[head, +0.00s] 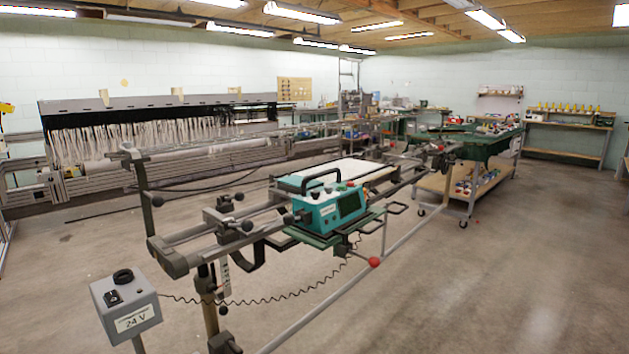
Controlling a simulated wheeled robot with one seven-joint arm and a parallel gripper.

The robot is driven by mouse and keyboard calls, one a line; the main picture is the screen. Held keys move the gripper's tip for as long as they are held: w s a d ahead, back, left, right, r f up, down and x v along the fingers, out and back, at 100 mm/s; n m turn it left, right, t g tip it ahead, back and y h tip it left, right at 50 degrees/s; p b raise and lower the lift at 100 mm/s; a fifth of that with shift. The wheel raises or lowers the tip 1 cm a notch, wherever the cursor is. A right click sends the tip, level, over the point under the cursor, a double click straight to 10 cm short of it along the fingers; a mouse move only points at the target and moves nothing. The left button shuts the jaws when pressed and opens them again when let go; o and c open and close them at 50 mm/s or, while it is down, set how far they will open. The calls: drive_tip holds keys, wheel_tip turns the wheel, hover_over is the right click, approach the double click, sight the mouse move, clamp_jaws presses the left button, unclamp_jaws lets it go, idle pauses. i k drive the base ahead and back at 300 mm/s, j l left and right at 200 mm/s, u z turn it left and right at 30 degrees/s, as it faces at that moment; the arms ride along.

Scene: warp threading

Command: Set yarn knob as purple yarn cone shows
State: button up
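A teal threading unit (331,206) with a black handle, a dark screen and small knobs on top sits on the long metal frame in the middle. Its knobs are too small to read, and I cannot tell which one is the yarn knob. I cannot make out a purple yarn cone; several small yellow cone-like items (566,108) stand on the bench at the far right. My gripper is not in view.
A grey box (126,304) marked 24 V, with a black knob on top, stands front left, its coiled cord running towards the unit. A metal rail with a red ball (374,262) crosses the front. A green wheeled cart (470,147) stands behind right. The right floor is clear.

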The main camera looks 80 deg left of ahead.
sight(316, 194)
drive_tip(key=j+u, duration=0.2)
drive_tip(key=u, duration=0.25)
drive_tip(key=j+u, duration=0.15)
drive_tip(key=u, duration=0.25)
drive_tip(key=i+j+u, duration=0.1)
drive_tip(key=u, duration=0.35)
drive_tip(key=i+j+u, duration=0.1)
drive_tip(key=u, duration=0.35)
